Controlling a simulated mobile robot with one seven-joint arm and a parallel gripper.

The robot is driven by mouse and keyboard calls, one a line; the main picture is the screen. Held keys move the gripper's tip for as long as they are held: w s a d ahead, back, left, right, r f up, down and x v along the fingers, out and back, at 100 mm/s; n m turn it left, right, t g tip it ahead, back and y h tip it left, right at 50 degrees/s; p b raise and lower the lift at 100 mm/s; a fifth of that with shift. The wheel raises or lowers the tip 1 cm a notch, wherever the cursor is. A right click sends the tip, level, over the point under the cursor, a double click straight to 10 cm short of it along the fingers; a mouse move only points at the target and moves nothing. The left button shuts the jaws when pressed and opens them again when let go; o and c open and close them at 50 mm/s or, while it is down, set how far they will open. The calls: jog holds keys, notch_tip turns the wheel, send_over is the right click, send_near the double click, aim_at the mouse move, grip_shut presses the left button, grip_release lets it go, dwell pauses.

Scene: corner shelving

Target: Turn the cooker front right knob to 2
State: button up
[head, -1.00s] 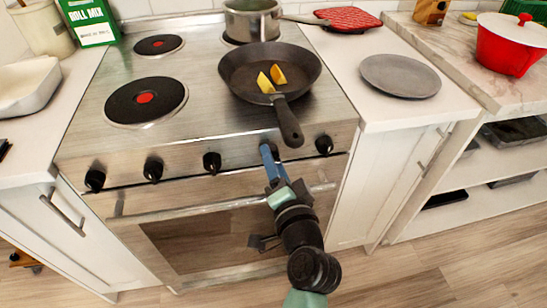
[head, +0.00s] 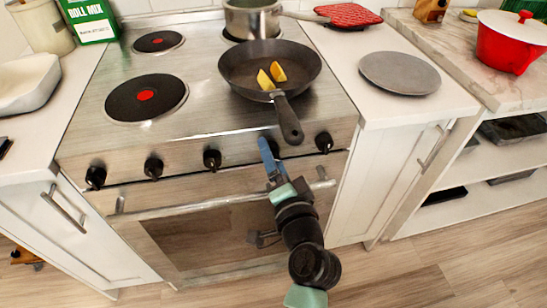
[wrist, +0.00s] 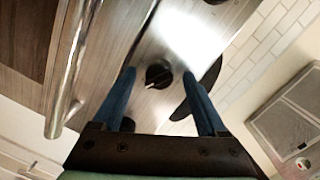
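The cooker (head: 190,135) has a row of black knobs on its steel front panel. My gripper (head: 265,143) is in front of the panel, between the visible third knob (head: 212,160) and the far right knob (head: 324,143). In the wrist view, my blue fingers (wrist: 159,76) are apart, one on each side of a black knob (wrist: 158,74), with gaps on both sides. That knob has a pale pointer mark towards the lower left of the picture. My gripper hides it in the head view. I cannot read any numbers.
A frying pan (head: 245,75) with yellow wedges (head: 270,76) sits on the cooker; its handle (head: 290,120) overhangs the panel close above my gripper. The oven handle (head: 220,203) runs below the knobs and shows in the wrist view (wrist: 75,75). A grey plate (head: 399,73) lies on the right counter.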

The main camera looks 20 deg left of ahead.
jog(key=v, duration=1.3)
dwell(0.4)
